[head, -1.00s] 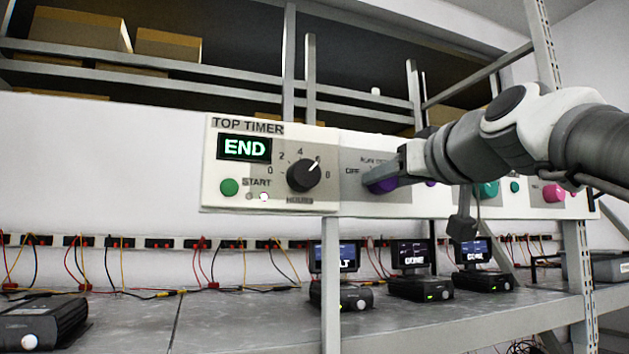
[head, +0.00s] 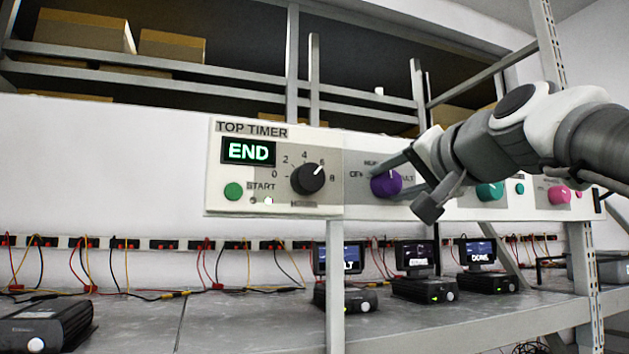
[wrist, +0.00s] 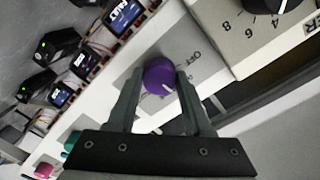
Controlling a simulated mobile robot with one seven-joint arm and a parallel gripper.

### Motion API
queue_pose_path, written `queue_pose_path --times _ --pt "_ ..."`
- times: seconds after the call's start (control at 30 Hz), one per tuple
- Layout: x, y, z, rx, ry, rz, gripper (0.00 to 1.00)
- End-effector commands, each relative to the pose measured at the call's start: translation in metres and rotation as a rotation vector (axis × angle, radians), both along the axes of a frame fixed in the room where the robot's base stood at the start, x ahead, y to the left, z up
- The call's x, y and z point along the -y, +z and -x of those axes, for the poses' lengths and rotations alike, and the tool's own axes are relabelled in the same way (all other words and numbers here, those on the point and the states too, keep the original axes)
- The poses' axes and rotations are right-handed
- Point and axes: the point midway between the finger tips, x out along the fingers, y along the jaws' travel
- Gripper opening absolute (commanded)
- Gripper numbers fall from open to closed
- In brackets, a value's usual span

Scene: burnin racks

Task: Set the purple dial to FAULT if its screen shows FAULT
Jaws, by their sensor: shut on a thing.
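The purple dial (head: 386,184) is on the white panel, right of the TOP TIMER section. My gripper (head: 402,172) is shut on the dial. In the wrist view its two fingers stand on either side of the dial (wrist: 158,78).
The TOP TIMER screen (head: 248,151) reads END, with a black knob (head: 308,178) and a green button (head: 233,191). A teal dial (head: 489,190) and a pink dial (head: 558,194) are farther right. Another lower screen (head: 480,251) reads DONE. A metal post (head: 335,290) stands below the panel.

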Motion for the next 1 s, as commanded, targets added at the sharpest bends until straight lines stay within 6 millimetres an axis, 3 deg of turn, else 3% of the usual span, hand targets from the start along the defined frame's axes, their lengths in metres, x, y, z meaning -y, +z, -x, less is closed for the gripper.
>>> queue_pose_path --times 0.63,0.67,0.83,1.0 --pt "-0.0004 -0.0021 -0.0004 -0.021 0.002 -0.048 0.00" --pt "-0.0004 -0.0021 -0.0004 -0.021 0.002 -0.048 0.52" --pt "-0.0004 -0.0015 -0.0004 -0.019 0.001 -0.049 0.81" --pt "-0.0002 -0.0009 -0.0002 -0.018 0.000 -0.048 0.81"
